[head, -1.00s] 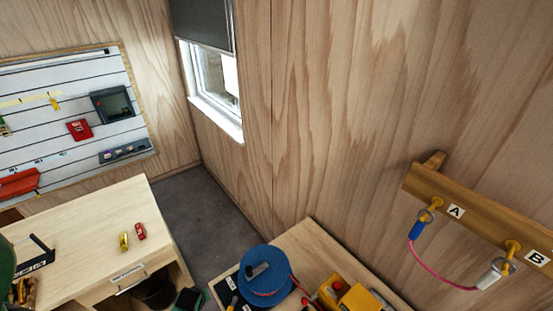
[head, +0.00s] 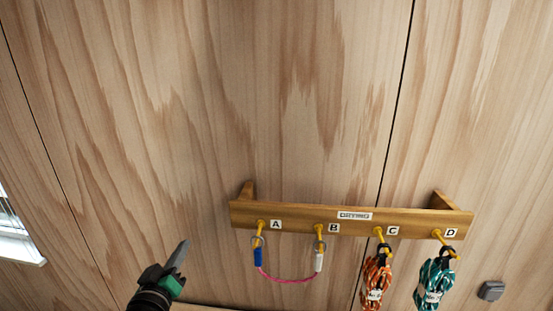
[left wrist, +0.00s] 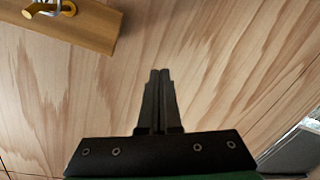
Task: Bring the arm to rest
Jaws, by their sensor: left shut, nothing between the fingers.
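My left gripper (head: 180,252) is at the lower left of the head view, in front of the wooden wall. It points up and is left of the drying rack, apart from it. In the left wrist view its two dark fingers (left wrist: 159,75) lie together, shut with nothing between them. My right gripper is not in view.
A wooden drying rack (head: 300,219) with hooks A to D is on the wall. A pink cord (head: 287,280) hangs between A and B. An orange rope (head: 377,275) hangs at C, a green rope (head: 434,280) at D. The wall above is clear.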

